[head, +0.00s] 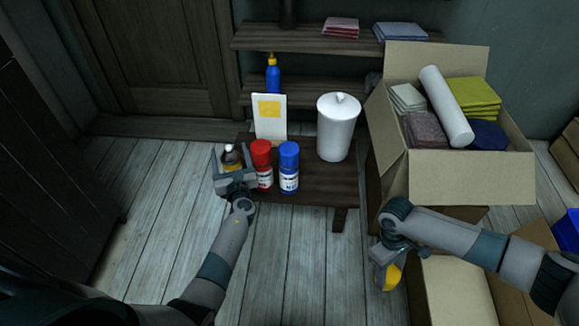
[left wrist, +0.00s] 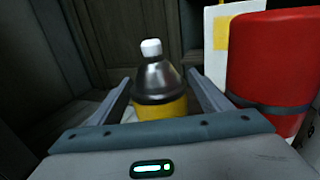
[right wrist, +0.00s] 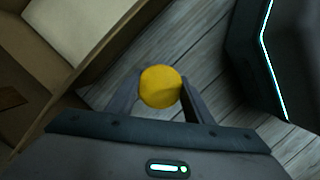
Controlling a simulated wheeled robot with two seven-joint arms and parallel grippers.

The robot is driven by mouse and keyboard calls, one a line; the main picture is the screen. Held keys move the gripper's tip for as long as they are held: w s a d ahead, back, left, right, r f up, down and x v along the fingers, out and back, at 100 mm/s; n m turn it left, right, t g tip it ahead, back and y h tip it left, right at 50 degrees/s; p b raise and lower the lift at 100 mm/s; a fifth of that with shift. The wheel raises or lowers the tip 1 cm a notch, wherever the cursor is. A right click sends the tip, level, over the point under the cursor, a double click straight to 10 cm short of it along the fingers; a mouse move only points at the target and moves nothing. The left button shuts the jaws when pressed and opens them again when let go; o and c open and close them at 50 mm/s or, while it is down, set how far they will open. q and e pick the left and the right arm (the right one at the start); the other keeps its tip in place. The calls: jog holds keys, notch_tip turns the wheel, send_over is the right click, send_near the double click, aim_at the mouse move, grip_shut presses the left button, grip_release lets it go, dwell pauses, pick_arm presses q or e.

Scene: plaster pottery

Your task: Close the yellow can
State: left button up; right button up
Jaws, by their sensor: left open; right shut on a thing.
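The yellow can (left wrist: 160,107) has a grey metal shoulder and a white nozzle on top, and no cap covers the nozzle. In the head view the can (head: 231,158) stands upright at the left end of the low dark table. My left gripper (left wrist: 160,95) is open with its fingers on both sides of the can; whether they touch it I cannot tell. It also shows in the head view (head: 228,170). My right gripper (head: 384,268) is shut on a yellow cap (right wrist: 161,87), held above the floor right of the table. The cap also shows in the head view (head: 391,278).
A red can (head: 262,152) stands close right of the yellow can, then a blue can (head: 289,166). A white card (head: 270,130), a blue bottle (head: 273,76) and a white lidded canister (head: 337,130) are behind. An open cardboard box (head: 458,178) stands right.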

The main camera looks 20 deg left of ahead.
jog(key=shift+f, duration=0.1)
pick_arm(q)
jog(key=shift+w+a, duration=0.15)
jog(key=shift+w, duration=0.1)
jog(key=shift+c, duration=0.7)
jog(key=c, duration=1.3)
jog(key=shift+r, duration=0.1)
